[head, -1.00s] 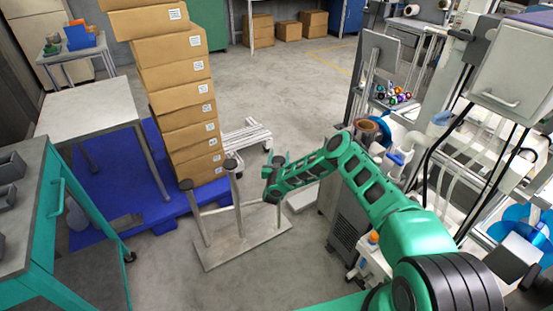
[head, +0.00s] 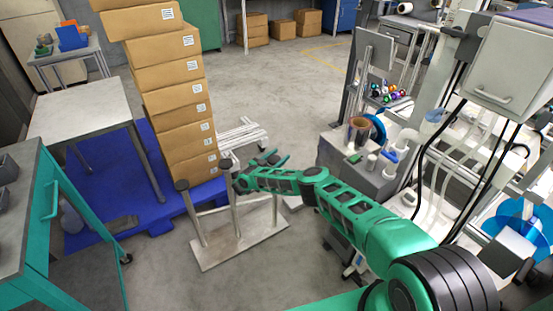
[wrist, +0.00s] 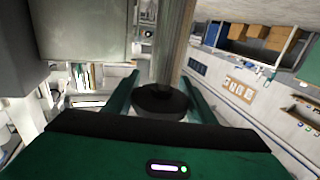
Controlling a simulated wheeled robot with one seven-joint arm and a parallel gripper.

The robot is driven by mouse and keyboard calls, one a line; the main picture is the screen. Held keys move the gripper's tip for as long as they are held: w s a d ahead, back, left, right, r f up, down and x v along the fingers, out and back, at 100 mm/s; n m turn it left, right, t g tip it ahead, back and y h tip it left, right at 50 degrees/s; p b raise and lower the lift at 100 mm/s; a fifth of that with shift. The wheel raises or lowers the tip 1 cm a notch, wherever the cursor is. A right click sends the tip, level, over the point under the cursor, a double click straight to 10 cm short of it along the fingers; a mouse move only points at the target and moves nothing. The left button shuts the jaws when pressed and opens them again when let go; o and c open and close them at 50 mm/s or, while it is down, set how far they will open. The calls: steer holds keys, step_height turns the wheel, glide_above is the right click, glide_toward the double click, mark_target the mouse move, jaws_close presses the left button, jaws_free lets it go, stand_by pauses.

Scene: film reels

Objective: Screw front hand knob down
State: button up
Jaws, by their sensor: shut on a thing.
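A stand with a flat base plate (head: 240,247) and upright posts is on the floor, with dark round knobs on the left post (head: 182,185) and middle post (head: 226,164). My gripper (head: 272,159) is at the top of the right post, whose knob it largely hides in the head view. In the wrist view a dark round knob (wrist: 160,101) on a post (wrist: 175,45) lies between the two green fingers of my gripper (wrist: 160,85), which are shut on it. I cannot tell the knob's height on its thread.
A tall stack of cardboard boxes (head: 181,100) stands on a blue pallet (head: 147,222) behind the stand. A green-framed workbench (head: 50,215) is at the left. A counter with a brown reel (head: 358,131) and machinery is at the right. The front floor is clear.

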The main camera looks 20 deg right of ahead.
steer(key=shift+r+m+g+h, duration=0.3)
steer(key=shift+m+g+h, duration=0.2)
steer(key=shift+m+g, duration=0.25)
steer(key=shift+o, duration=0.6)
steer(key=shift+w+a, duration=0.15)
steer(key=o, duration=0.9)
steer(key=shift+f, duration=0.2)
